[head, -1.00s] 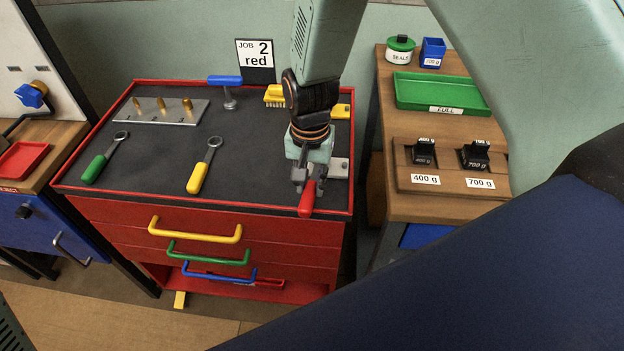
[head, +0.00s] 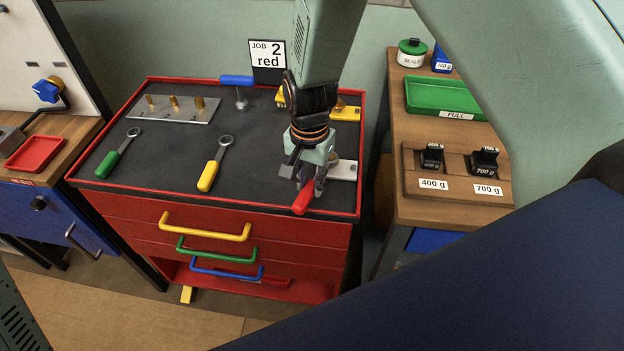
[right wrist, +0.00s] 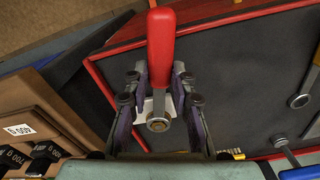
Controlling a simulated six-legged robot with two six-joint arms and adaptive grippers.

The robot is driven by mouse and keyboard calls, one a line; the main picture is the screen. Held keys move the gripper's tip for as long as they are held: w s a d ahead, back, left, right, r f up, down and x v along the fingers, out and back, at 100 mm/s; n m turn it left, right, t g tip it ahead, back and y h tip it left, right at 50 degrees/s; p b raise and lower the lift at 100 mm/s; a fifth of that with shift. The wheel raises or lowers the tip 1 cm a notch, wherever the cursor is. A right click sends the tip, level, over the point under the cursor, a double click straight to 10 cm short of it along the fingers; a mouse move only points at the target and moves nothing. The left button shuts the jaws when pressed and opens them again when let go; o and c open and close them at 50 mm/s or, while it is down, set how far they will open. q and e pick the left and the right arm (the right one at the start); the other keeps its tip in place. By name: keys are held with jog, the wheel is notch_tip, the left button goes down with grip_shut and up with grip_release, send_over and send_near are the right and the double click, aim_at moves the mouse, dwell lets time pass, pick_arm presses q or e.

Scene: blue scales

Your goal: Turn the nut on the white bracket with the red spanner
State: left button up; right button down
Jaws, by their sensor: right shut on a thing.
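My right gripper (head: 312,180) is shut on the red spanner (head: 303,200), above the front right corner of the red cabinet's dark top. In the right wrist view the gripper (right wrist: 160,95) has a finger on each side of the spanner's shank, and the red handle (right wrist: 161,45) points toward the cabinet's edge. The spanner's ring end lies over the white bracket (head: 345,171), and a brass-coloured nut (right wrist: 158,124) shows inside the ring. The ring appears to be around the nut; its exact height on it is unclear. The gripper hides part of the bracket. My left gripper is not in view.
A green spanner (head: 112,160) and a yellow spanner (head: 210,172) lie on the cabinet top. A metal plate with brass posts (head: 172,109), a blue-handled tool (head: 238,82) and a JOB 2 red sign (head: 268,55) stand behind. A wooden bench with weights (head: 433,158) is to the right.

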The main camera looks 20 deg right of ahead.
jog(key=shift+w+a+r+m, duration=0.1)
jog(key=shift+w+a+m, duration=0.3)
jog(key=shift+w+m, duration=0.3)
jog(key=shift+w+a+m, duration=0.25)
jog(key=shift+w+m, duration=0.05)
jog(key=shift+m, duration=0.2)
jog(key=shift+w+a+m, duration=0.2)
jog(key=shift+w+m, duration=0.2)
jog(key=shift+m, duration=0.1)
jog(key=shift+w+a+m, duration=0.3)
jog(key=shift+w+m, duration=0.5)
jog(key=shift+m, duration=0.1)
jog(key=shift+s+r, duration=0.1)
jog(key=shift+s+d+n+p, duration=0.15)
jog(key=shift+s+n+p, duration=0.3)
jog(key=shift+p, duration=0.2)
jog(key=shift+s+d+n+p, duration=0.15)
jog(key=shift+s+n+p, duration=0.25)
jog(key=shift+n, duration=0.15)
